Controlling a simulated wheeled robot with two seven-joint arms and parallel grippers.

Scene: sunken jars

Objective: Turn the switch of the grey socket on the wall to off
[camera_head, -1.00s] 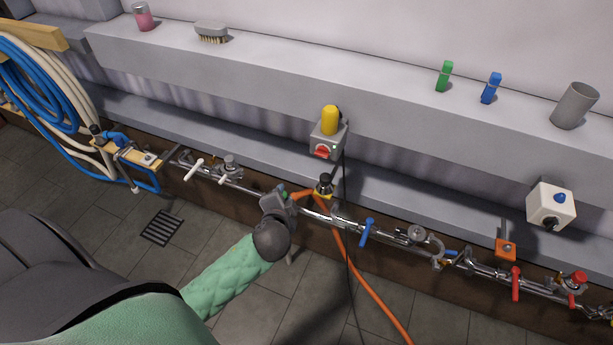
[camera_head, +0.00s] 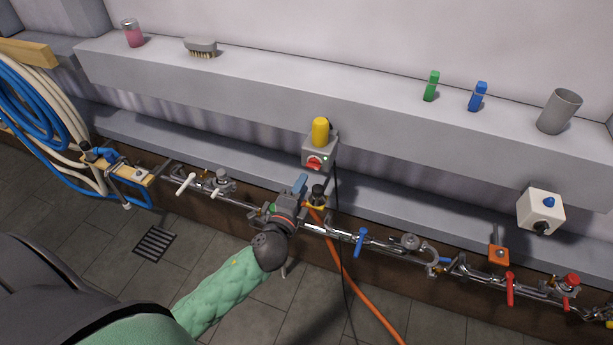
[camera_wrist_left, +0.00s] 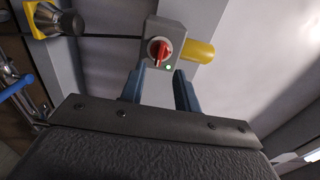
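The grey socket (camera_head: 320,150) is on the wall below the ledge, with a yellow plug (camera_head: 320,131) in its top and a red rotary switch (camera_head: 314,162) on its front. In the left wrist view the red switch (camera_wrist_left: 159,51) sits on a round pale plate, with a lit green lamp (camera_wrist_left: 168,67) beside it. My left gripper (camera_head: 301,183) is below the socket and points up at it. Its two blue fingers (camera_wrist_left: 160,80) are apart, with nothing between them, and the switch shows beyond their tips. My right gripper is not in view.
Below the socket a black knob on a yellow base (camera_head: 317,197) stands close to my left gripper. Pipes with valves (camera_head: 400,243) run along the wall. A white box with a blue button (camera_head: 541,208) is at right. A black cable (camera_head: 337,200) hangs from the socket.

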